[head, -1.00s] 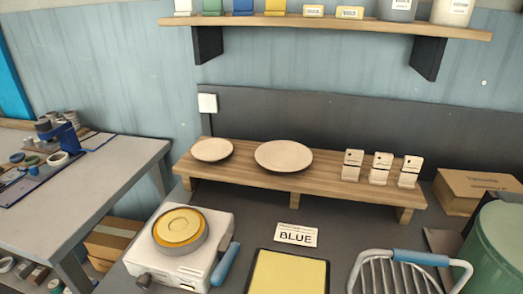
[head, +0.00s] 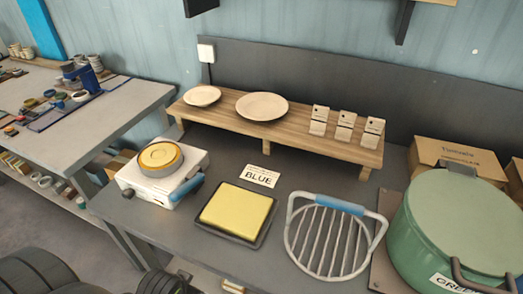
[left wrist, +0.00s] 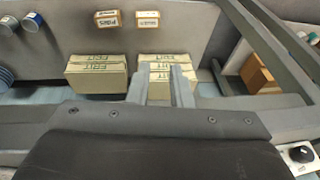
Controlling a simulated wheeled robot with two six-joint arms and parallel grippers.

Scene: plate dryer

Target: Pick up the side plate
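Two pale plates lie flat on a raised wooden shelf board (head: 300,139) at the back of the bench. The smaller one, which fits a side plate (head: 202,96), is at the left end. The larger plate (head: 262,106) is just right of it, with a small gap. My left gripper (left wrist: 160,77) shows in the left wrist view with its two fingers apart and nothing between them. It faces boxes, far from the plates, which this view does not show. My right gripper is not in view.
The left wrist view shows cardboard boxes (left wrist: 96,75).

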